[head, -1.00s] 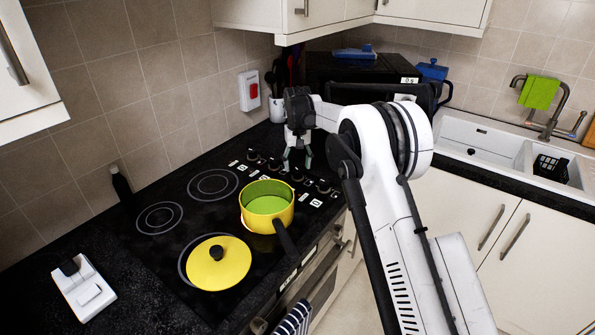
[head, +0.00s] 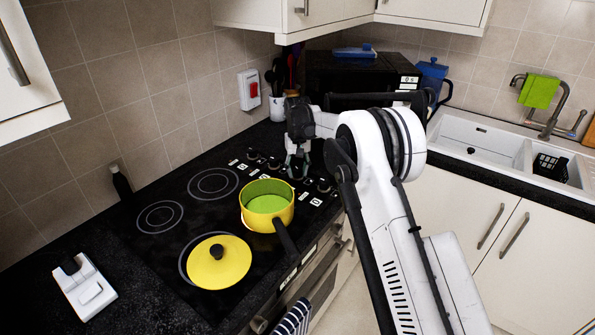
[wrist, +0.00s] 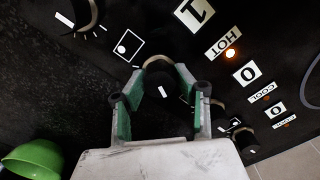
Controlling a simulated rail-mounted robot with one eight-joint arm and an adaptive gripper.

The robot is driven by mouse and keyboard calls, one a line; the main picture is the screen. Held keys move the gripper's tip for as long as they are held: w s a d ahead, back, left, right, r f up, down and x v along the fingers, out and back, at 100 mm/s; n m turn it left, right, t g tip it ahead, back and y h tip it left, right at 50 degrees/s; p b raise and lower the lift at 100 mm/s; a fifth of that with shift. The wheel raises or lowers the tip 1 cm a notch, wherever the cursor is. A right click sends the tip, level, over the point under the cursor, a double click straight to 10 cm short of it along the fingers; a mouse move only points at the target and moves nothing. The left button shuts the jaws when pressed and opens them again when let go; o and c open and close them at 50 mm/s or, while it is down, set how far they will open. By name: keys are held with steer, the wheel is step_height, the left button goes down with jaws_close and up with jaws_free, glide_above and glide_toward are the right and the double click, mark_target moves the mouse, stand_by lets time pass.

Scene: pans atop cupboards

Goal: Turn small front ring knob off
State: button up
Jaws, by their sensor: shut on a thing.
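A dark round knob (wrist: 162,92) with a white mark line sits between my gripper's two fingers in the wrist view. My gripper (wrist: 160,76) is shut on this knob, with a green-padded finger on each side. In the head view, my gripper (head: 297,170) points down at the hob's black control strip, behind the yellow pot, and hides the held knob. Other dark knobs show beside it, one at the upper left of the wrist view (wrist: 83,12) and one right of the gripper in the head view (head: 323,186).
A yellow pot (head: 258,216) with a dark handle stands close to my gripper. A yellow lid (head: 220,263) lies at the front of the hob. An orange light (wrist: 230,54) glows beside a HOT label. A white mug of utensils (head: 278,108) stands behind my gripper.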

mark_target(297, 168)
steer(key=n+b, duration=0.2)
steer(key=b, duration=0.1)
steer(key=shift+f, duration=0.2)
steer(key=shift+s+r+n+b, duration=0.15)
steer(key=shift+n+b, duration=0.55)
steer(key=shift+n, duration=0.9)
steer(key=o, duration=1.1)
steer(key=shift+r, duration=0.1)
step_height(297, 168, up, 12)
steer(key=shift+f, duration=0.1)
